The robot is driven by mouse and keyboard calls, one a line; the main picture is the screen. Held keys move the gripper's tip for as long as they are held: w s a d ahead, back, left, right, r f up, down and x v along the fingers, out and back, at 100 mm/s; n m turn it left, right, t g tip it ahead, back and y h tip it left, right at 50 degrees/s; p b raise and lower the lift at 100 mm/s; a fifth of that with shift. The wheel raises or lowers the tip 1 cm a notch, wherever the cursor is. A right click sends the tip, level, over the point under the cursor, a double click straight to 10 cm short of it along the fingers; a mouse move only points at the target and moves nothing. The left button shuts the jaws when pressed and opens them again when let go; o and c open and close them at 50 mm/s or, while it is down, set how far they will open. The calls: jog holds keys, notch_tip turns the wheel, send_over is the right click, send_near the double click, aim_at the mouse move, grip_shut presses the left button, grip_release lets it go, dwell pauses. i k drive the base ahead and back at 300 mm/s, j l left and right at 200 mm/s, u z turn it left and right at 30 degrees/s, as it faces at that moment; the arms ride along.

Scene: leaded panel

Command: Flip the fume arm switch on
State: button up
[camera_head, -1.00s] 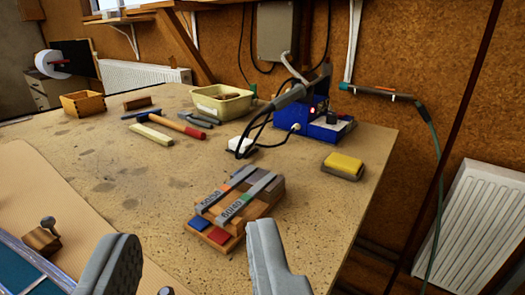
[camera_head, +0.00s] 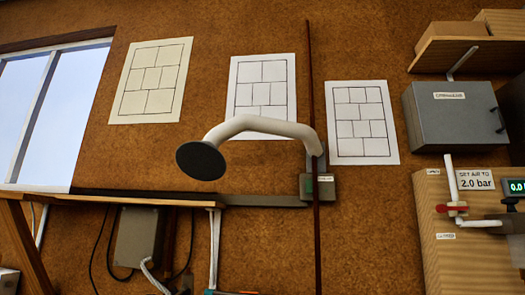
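The fume arm (camera_head: 262,127) is a white curved tube on the brown wall, with a dark round hood (camera_head: 201,161) at its left end. Its right end meets a small grey box (camera_head: 326,190) that bears a small label and a greenish spot. A thin dark red upright bar passes in front of this box and hides part of it. A switch lever on the box is too small to make out, so I cannot tell its position. My gripper is outside this view.
Three paper pattern sheets (camera_head: 262,87) hang on the wall. A grey cabinet (camera_head: 456,115) and a wooden board (camera_head: 445,260) with a red-handled valve (camera_head: 452,208) and a "2.0 bar" sign are at right. A shelf (camera_head: 130,199) runs below left, with a window (camera_head: 50,110) above.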

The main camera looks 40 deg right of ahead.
aim_at(310, 183)
jog(key=z, duration=1.3)
